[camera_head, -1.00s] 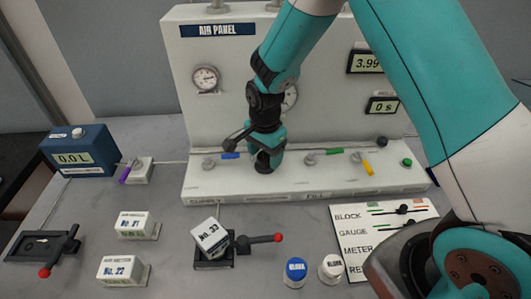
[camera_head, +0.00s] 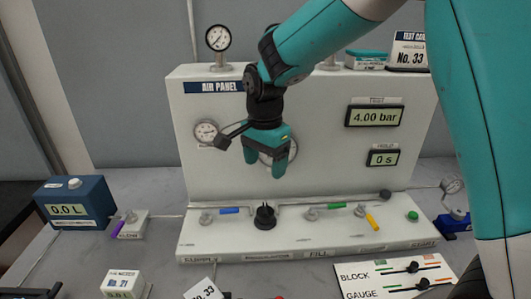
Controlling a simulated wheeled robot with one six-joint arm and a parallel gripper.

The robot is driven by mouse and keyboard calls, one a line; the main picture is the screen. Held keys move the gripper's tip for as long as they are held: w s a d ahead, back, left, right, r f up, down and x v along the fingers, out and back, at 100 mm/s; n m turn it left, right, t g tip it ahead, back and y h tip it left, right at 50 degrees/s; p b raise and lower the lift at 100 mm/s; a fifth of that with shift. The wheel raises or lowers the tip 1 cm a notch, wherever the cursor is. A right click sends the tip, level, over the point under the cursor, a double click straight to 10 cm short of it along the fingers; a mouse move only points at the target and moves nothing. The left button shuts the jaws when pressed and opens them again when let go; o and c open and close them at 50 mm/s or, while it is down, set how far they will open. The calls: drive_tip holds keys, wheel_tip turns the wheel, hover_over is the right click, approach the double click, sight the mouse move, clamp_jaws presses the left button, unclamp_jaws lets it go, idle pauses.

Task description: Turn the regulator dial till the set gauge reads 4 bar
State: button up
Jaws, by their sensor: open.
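The black regulator dial (camera_head: 265,217) stands on the white ledge of the air panel, above the regulator label. My gripper (camera_head: 267,170) is open and empty, pointing down, apart from the dial and above it in the picture. A round gauge (camera_head: 292,151) on the panel face is mostly hidden behind my gripper, so its needle cannot be read. The digital test display (camera_head: 375,116) reads 4.00 bar.
Blue (camera_head: 229,210), green (camera_head: 335,206) and yellow (camera_head: 372,221) valve handles flank the dial on the ledge. Another gauge (camera_head: 206,132) is at the panel's left. The hold display (camera_head: 383,158) reads 0 s.

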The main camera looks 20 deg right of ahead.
drive_tip(key=shift+r, duration=1.7)
drive_tip(key=s+a+r+n+y, duration=0.1)
drive_tip(key=s+a+n+y, duration=0.1)
drive_tip(key=s+n, duration=0.8)
drive_tip(key=s+a+r+n+y, duration=0.1)
drive_tip(key=s+a+n+y, duration=0.1)
drive_tip(key=s+n, duration=0.7)
drive_tip(key=s, duration=0.6)
drive_tip(key=shift+a+r+n, duration=0.25)
drive_tip(key=shift+r+n, duration=0.1)
drive_tip(key=shift+n, duration=0.05)
idle(3.4)
